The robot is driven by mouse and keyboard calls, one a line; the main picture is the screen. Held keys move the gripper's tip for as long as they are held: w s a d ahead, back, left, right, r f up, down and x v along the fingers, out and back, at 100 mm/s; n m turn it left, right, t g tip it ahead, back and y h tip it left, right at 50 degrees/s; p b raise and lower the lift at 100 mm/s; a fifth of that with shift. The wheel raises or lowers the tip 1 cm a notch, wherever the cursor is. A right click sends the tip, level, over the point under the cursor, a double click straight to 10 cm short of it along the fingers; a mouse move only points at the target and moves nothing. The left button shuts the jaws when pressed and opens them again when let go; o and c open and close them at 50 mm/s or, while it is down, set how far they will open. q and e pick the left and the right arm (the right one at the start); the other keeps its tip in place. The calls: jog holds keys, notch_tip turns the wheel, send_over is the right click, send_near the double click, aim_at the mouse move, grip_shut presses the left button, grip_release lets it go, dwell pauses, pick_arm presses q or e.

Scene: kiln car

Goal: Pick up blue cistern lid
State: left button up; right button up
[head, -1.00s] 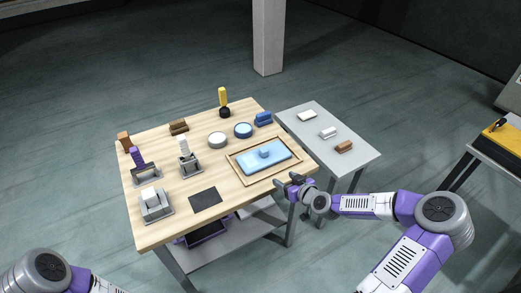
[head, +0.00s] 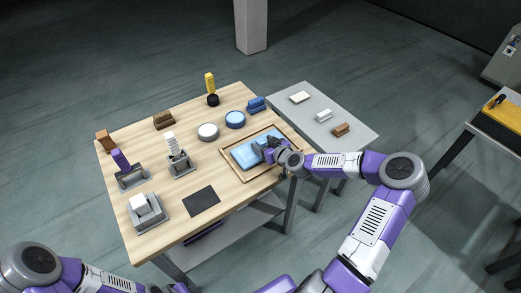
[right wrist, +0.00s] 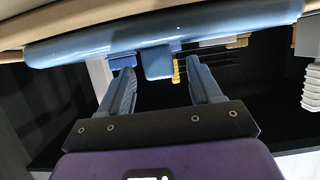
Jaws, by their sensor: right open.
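The blue cistern lid (head: 243,155) lies flat in a shallow wooden tray (head: 228,171) at the right side of the wooden table. It has a raised blue knob in its middle. My right gripper (head: 268,151) is over the lid at the knob and hides part of both. In the right wrist view the picture is upside down, with the lid (right wrist: 200,33) along the top. The knob (right wrist: 158,63) lies between the tips of my open right gripper (right wrist: 161,70), with a gap on each side. My left arm shows at the lower left, but its gripper is out of view.
A blue round piece (head: 235,119), a white round piece (head: 208,131) and a blue block (head: 257,104) stand behind the tray. Brushes and grey holders are on the left, near a dark mat (head: 201,201). A grey side table (head: 345,112) with small blocks adjoins at right.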

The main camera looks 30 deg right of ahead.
jog(key=shift+w+f, duration=0.15)
jog(key=shift+w, duration=0.2)
jog(key=shift+c, duration=0.3)
grip_shut()
jog(key=shift+w, duration=0.1)
